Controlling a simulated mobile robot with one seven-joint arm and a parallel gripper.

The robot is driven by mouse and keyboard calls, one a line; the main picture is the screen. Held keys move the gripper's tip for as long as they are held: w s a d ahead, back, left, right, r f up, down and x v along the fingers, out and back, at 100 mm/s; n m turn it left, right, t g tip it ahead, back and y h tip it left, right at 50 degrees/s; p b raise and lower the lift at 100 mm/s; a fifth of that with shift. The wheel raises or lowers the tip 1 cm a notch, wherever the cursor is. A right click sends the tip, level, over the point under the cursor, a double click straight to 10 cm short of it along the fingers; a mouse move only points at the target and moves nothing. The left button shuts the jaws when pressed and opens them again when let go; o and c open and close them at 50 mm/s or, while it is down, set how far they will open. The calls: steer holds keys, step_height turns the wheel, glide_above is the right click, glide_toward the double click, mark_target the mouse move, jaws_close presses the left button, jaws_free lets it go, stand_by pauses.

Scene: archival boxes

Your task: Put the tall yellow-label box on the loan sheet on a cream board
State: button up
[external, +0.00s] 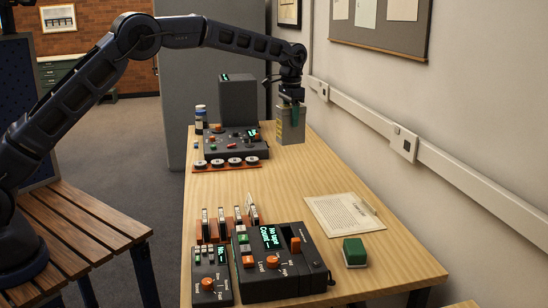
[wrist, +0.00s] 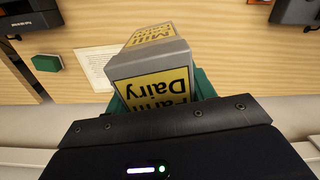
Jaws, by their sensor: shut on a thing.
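The tall grey box with yellow labels (external: 290,128) is in my gripper (external: 291,103), over the far right part of the table. In the wrist view the box (wrist: 150,62) fills the middle, with yellow labels on two faces; "Dairy" reads upside down. The green finger pads sit on either side of it. Whether its base touches the table is hard to tell. The printed loan sheet (external: 343,214) lies on a cream board at the near right of the table, with nothing standing on it. The sheet also shows in the wrist view (wrist: 94,62), partly behind the box.
A green block (external: 354,252) sits just in front of the sheet. Dark control units (external: 280,262) stand at the near left, with another dark unit (external: 232,141) farther back. A wall with a white rail (external: 400,142) runs along the right. The mid-table is clear.

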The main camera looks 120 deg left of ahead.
steer(key=w+d+m, duration=0.1)
steer(key=w+d, duration=0.2)
steer(key=w, duration=0.8)
steer(key=w+d+m, duration=0.1)
steer(key=w+d, duration=0.3)
steer(key=w, duration=0.8)
steer(key=f, duration=1.9)
steer(key=shift+s+a+f, duration=0.15)
steer(key=shift+s+f, duration=0.1)
steer(key=shift+f, duration=0.05)
steer(key=o, duration=1.2)
steer(key=shift+f, duration=0.15)
steer(key=shift+o, duration=0.2)
step_height(320, 180, up, 12)
steer(key=shift+r, duration=0.2)
